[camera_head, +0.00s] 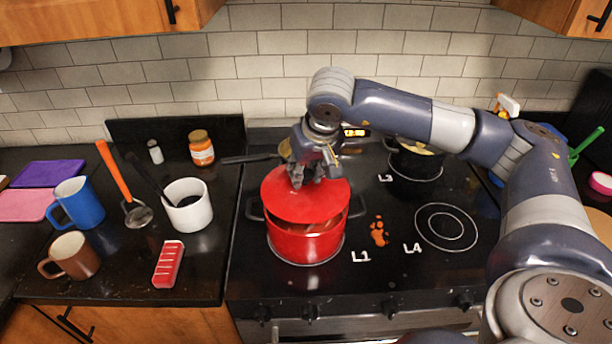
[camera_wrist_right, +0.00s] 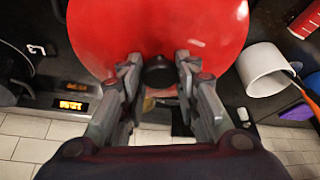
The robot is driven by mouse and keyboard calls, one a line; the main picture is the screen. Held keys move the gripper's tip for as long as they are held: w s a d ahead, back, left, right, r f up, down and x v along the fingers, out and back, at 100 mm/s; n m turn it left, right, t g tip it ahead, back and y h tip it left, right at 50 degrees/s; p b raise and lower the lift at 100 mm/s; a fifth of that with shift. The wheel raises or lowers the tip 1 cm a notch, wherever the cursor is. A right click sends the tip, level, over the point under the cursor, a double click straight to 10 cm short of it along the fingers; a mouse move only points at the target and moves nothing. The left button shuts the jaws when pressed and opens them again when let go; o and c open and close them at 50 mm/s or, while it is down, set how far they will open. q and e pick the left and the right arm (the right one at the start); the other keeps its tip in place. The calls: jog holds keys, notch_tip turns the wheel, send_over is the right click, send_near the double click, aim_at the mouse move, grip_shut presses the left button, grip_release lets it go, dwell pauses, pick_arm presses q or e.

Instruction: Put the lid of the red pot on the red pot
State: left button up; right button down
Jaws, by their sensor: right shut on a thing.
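The red pot (camera_head: 305,245) stands on the front left burner of the black stove, with a dark handle on each side. Its red lid (camera_head: 308,207) is above the pot's mouth, tilted, with a gap showing the pot's inside at the front right. My right gripper (camera_head: 317,178) is over the lid and shut on its knob. In the right wrist view the dark knob (camera_wrist_right: 159,73) sits between the two fingers of the right gripper (camera_wrist_right: 158,78), and the red lid (camera_wrist_right: 160,30) fills the top middle. My left gripper is not in view.
A dark pot (camera_head: 415,165) stands on the back right burner, and a pan handle (camera_head: 250,159) shows behind the red pot. The front right burner (camera_head: 446,228) is clear. A white mug (camera_head: 188,212), a red and white block (camera_head: 168,264) and other mugs stand on the left counter.

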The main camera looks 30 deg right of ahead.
aim_at(308, 180)
jog(key=shift+s+d+f+p, duration=0.1)
jog(key=shift+d+f+p, duration=0.05)
jog(key=shift+f+p, duration=0.55)
notch_tip(308, 180, down, 2)
jog(key=c, duration=1.6)
grip_release()
jog(key=shift+f, duration=0.1)
jog(key=o, duration=0.4)
pick_arm(q)
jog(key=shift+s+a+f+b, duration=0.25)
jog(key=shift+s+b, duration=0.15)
jog(key=shift+b, duration=0.2)
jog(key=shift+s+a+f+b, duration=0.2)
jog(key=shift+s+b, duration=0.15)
jog(key=shift+b, duration=0.2)
pick_arm(e)
jog(key=v, duration=1.2)
